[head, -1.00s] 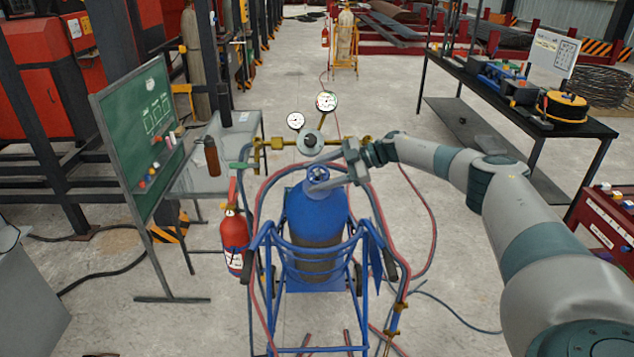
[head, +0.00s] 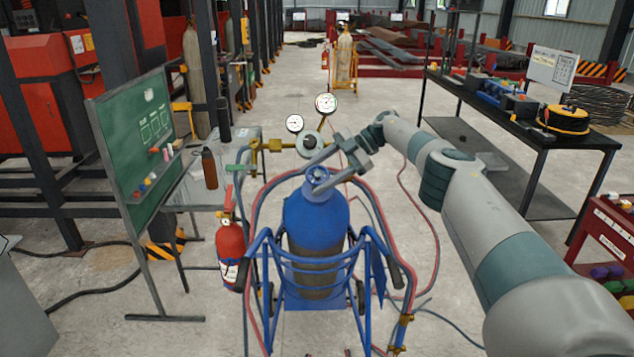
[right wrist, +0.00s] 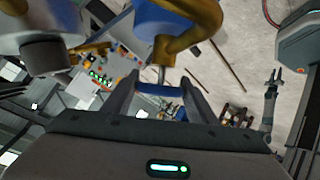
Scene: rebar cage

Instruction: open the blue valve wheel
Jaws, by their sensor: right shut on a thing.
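The blue valve wheel (head: 319,173) sits on top of the blue gas cylinder (head: 318,213), which stands upright in a blue cart. My right gripper (head: 314,177) reaches in from the right, with one finger on each side of the wheel, and is shut on it. In the right wrist view the wheel shows edge-on as a blue bar (right wrist: 160,91) between the two fingers. The fingers hide part of its rim. My left gripper (right wrist: 271,80) shows small at the right of the right wrist view, away from the wheel, its two prongs apart.
Brass fittings and two gauges (head: 326,103) rise just behind the wheel. Red and blue hoses (head: 395,255) loop around the cart. A red extinguisher (head: 231,250) hangs at its left. A green board (head: 140,140) stands left; a black table (head: 520,125) stands right.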

